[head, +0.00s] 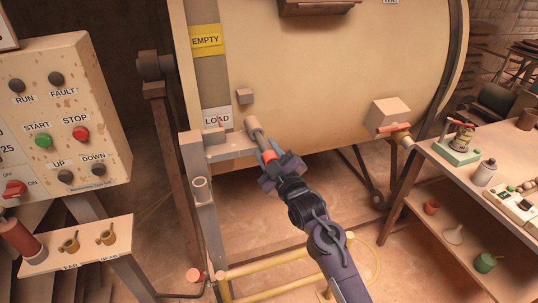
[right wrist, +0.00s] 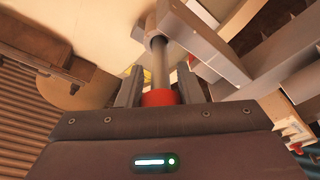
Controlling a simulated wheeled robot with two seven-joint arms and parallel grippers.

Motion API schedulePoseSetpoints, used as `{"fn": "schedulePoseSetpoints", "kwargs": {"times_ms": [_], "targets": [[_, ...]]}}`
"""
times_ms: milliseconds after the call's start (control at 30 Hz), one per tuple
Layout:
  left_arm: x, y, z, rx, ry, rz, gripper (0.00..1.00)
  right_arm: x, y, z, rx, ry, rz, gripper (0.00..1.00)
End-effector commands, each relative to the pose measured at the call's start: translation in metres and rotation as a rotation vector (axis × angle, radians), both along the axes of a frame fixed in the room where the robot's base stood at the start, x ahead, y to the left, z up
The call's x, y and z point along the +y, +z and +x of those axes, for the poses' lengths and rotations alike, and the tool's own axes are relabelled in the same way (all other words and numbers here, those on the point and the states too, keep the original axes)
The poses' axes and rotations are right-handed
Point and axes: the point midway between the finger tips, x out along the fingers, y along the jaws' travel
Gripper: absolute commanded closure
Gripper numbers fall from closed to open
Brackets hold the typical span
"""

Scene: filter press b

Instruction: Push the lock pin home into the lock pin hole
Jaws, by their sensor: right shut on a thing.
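The lock pin has a grey shaft (right wrist: 176,68) and a red grip (right wrist: 159,97). In the head view its red grip (head: 268,156) shows between the fingers of my right gripper (head: 271,159), which is shut on it. In the right wrist view the fingers of my right gripper (right wrist: 160,88) stand on either side of the grip. The shaft points away from the gripper to a pale round sleeve (right wrist: 155,42) beside the grey bracket (head: 228,148) under the LOAD label. The hole's mouth is hidden, and I cannot tell how deep the shaft sits. My left gripper is not in view.
The large cream drum (head: 320,80) rises just behind the pin. A control panel (head: 105,130) stands at the left, with a small shelf (head: 75,262) below. A workbench (head: 455,172) with several items is at the right. A yellow rail (head: 265,266) runs low in front.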

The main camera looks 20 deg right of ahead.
Motion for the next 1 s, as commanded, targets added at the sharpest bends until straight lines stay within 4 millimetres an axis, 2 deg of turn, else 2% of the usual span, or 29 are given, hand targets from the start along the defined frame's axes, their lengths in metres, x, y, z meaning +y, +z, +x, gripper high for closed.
{"fn": "schedulePoseSetpoints", "kwargs": {"times_ms": [1000], "targets": [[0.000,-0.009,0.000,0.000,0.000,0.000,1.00,0.001,0.002,0.025,-0.004,0.000,0.001,1.00]]}}
